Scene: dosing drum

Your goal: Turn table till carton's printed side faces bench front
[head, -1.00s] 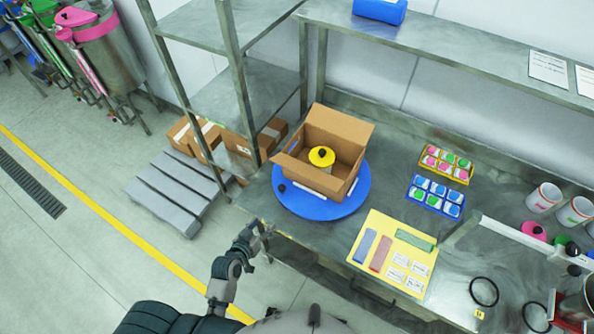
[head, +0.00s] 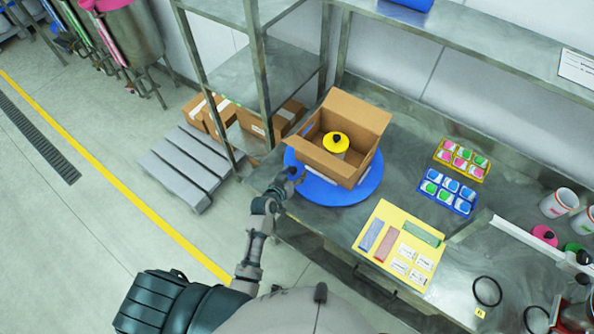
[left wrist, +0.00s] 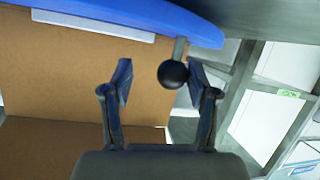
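An open brown carton (head: 327,163) stands on a round blue turntable (head: 345,195) at the bench's left end. A yellow-lidded container (head: 336,143) sits inside it. A small bluish mark (head: 307,128) shows at the carton's left; I cannot tell whether it is the print. My left gripper (head: 291,178) is at the turntable's left rim. In the left wrist view the gripper (left wrist: 160,80) is open, with a black ball knob (left wrist: 173,74) between its fingers, nearer the right one. The carton's plain brown wall (left wrist: 60,75) shows behind. In the head view the gripper hides the knob. My right gripper is not seen.
A yellow mat (head: 380,262) with strips and cards lies right of the turntable. Yellow (head: 442,161) and blue (head: 424,196) trays of small packs stand farther right. A metal shelf post (head: 258,75) rises close behind the turntable's left side.

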